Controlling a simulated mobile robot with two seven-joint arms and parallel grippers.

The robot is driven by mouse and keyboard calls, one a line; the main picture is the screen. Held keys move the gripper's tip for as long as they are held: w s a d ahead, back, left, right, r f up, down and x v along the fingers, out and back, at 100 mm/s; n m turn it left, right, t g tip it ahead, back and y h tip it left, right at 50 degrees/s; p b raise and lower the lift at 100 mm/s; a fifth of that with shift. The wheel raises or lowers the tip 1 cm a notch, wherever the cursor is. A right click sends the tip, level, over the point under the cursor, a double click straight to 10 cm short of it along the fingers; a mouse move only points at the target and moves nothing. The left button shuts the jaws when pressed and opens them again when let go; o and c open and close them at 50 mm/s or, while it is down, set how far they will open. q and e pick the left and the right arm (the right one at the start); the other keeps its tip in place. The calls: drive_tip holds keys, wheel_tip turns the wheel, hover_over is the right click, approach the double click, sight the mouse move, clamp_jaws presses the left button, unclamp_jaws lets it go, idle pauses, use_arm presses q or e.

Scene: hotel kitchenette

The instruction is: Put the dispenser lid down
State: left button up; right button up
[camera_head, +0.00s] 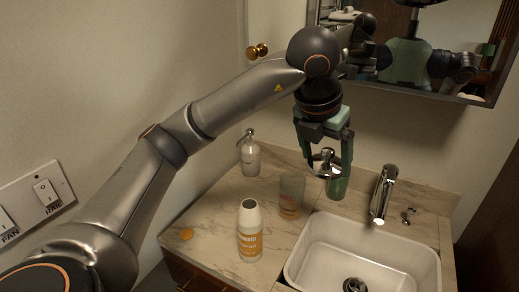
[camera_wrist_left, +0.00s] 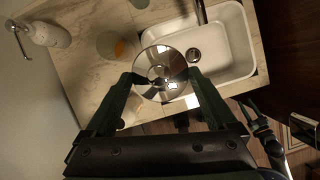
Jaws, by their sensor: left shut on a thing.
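My left gripper (camera_head: 325,168) hangs above the counter, near the back left corner of the sink. It is shut on a shiny round metal lid, the dispenser lid (camera_head: 325,157). In the left wrist view the lid (camera_wrist_left: 162,72) sits between the two fingertips of my left gripper (camera_wrist_left: 163,80), over the counter and the sink's edge. The lid is held clear of the counter (camera_head: 215,218).
A pump bottle (camera_head: 250,156) stands at the back left. A tumbler (camera_head: 291,196) and a white and orange bottle (camera_head: 249,232) stand left of the sink (camera_head: 300,262). An orange disc (camera_head: 186,234) lies at the left edge. A faucet (camera_head: 382,193) rises behind the sink. A mirror (camera_head: 440,90) hangs above.

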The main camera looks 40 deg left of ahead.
use_arm(q)
drive_tip(key=w+a+f+n+g+y+b, duration=0.1)
drive_tip(key=a+f+n+y, duration=0.2)
drive_tip(key=a+f+n, duration=0.7)
drive_tip(key=n+g+y+b, duration=0.1)
drive_tip(key=n+g+b, duration=0.3)
drive_tip(key=n, duration=0.4)
hover_over(227, 206)
drive_tip(key=d, duration=0.2)
drive_tip(key=f, duration=0.9)
drive_tip(key=shift+a+f, duration=0.2)
drive_tip(key=shift+f, duration=0.95)
drive_tip(key=shift+f+y, duration=0.2)
drive_tip(key=shift+y, duration=0.1)
drive_tip(key=shift+s+f, duration=0.1)
drive_tip(key=shift+f, duration=0.3)
wheel_tip(227, 206, down, 3)
drive_tip(key=shift+r, duration=0.1)
use_arm(e)
drive_tip(key=shift+y, duration=0.3)
drive_tip(key=a+f, duration=0.1)
drive_tip(key=w+a+f, duration=0.1)
drive_tip(key=f, duration=0.1)
drive_tip(key=shift+w+f, duration=0.1)
drive_tip(key=shift+f, duration=0.1)
drive_tip(key=shift+f, duration=0.1)
